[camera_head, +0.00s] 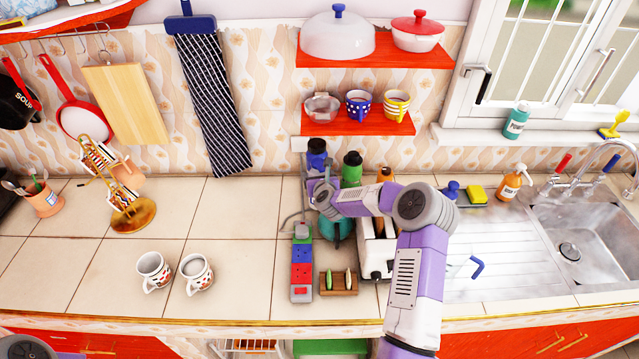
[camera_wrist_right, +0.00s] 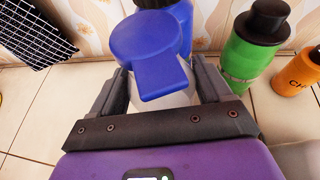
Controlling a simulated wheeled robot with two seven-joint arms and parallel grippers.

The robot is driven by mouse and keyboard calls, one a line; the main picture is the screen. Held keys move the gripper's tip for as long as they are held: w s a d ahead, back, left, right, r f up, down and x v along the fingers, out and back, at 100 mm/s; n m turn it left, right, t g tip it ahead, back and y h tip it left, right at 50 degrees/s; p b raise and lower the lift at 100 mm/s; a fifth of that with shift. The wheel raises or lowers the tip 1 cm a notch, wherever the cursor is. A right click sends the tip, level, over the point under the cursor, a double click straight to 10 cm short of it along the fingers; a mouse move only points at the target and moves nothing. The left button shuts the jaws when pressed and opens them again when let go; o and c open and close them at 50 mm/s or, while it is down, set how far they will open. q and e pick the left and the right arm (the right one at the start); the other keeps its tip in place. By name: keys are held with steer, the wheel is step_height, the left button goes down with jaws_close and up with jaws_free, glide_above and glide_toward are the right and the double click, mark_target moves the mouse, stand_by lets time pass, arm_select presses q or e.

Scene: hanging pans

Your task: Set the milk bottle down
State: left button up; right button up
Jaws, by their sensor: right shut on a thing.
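The milk bottle (camera_wrist_right: 172,98) has a pale body and a big blue cap with a flat tab. In the right wrist view my right gripper (camera_wrist_right: 162,82) is shut on it, one dark finger on each side. In the head view my right gripper (camera_head: 320,190) is at the back of the tiled counter (camera_head: 235,265), and the arm and gripper mostly hide the bottle. I cannot tell whether its base touches the counter. My left gripper is out of view.
A blue bottle with a dark top (camera_head: 316,147), a green bottle (camera_head: 352,165) and an orange bottle (camera_wrist_right: 298,70) stand close by. A toaster (camera_head: 374,255), power strip (camera_head: 302,268) and small wooden rack (camera_head: 339,285) are in front. Two mugs (camera_head: 154,268) stand left; counter between is clear.

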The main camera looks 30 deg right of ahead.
steer(key=f, duration=0.3)
steer(key=shift+s+d, duration=0.15)
steer(key=shift+d, duration=0.1)
steer(key=shift+f, duration=0.25)
steer(key=o, duration=1.7)
steer(key=shift+r, duration=0.1)
